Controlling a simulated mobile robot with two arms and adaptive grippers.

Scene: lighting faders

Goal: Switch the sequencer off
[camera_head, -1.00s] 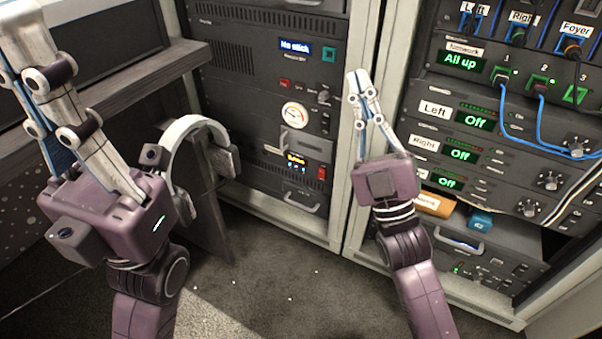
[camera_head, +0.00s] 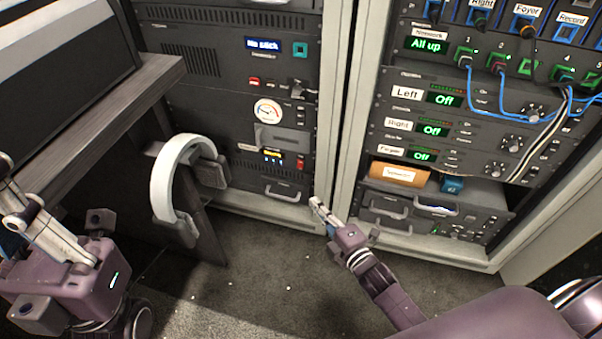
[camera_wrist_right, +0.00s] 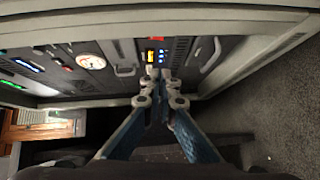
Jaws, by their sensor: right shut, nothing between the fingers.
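No readable label in these frames says sequencer. A rack unit in the left rack has a small amber display (camera_head: 272,155) with lit dots and a red switch (camera_head: 300,163) at its right. The amber display also shows in the right wrist view (camera_wrist_right: 151,56), just beyond my fingertips. My right gripper (camera_head: 316,203) is shut and empty, low in front of the frame between the two racks and apart from the switch in the head view. Its fingers (camera_wrist_right: 160,76) point at the rack in the wrist view. My left gripper (camera_head: 8,195) is partly cut off at the left edge.
White headphones (camera_head: 163,190) hang at the desk's end, left of the rack. A round meter (camera_head: 267,110) sits above the amber display. The right rack has Off displays (camera_head: 432,131), blue cables (camera_head: 500,106) and an orange box (camera_head: 398,174). The carpet (camera_head: 250,265) is mostly clear.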

